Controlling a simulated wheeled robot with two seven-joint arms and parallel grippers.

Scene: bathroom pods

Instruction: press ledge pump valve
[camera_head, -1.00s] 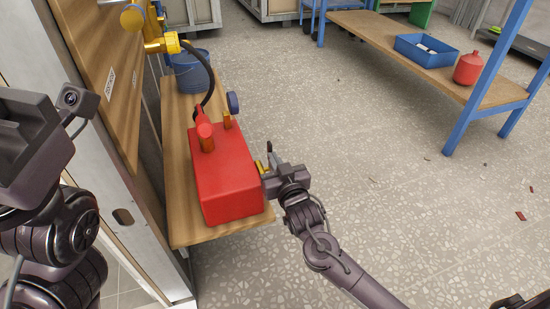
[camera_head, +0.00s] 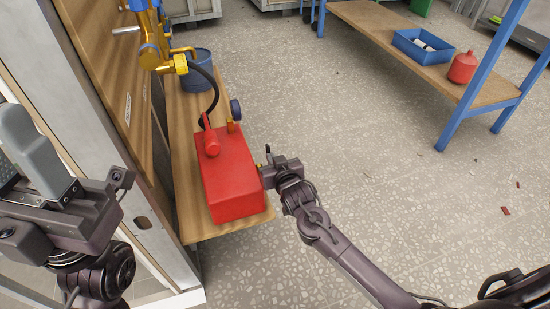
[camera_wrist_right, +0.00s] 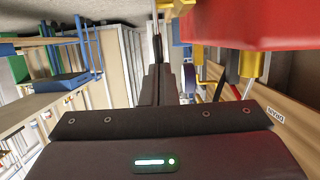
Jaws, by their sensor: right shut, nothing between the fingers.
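The pump is a red box (camera_head: 230,180) with a red lever (camera_head: 211,142) on top, standing on a wooden ledge (camera_head: 188,205). A brass fitting (camera_head: 233,127) with a dark blue round part (camera_head: 236,109) is at its far end. A small brass piece, perhaps the valve, shows beside the box in the right wrist view (camera_wrist_right: 177,5). My right gripper (camera_head: 266,170) is shut and empty, close beside the box's right side; the head view does not show whether they touch. My left gripper (camera_head: 35,150) is at the far left, away from the pump; its jaw opening is unclear.
A black hose (camera_head: 213,88) runs from the pump to yellow and blue pipework (camera_head: 155,55) on the wooden panel. A blue bucket (camera_head: 197,72) stands behind on the ledge. A blue-framed bench (camera_head: 385,38) holds a blue tray and red bottle. The floor between is mostly clear.

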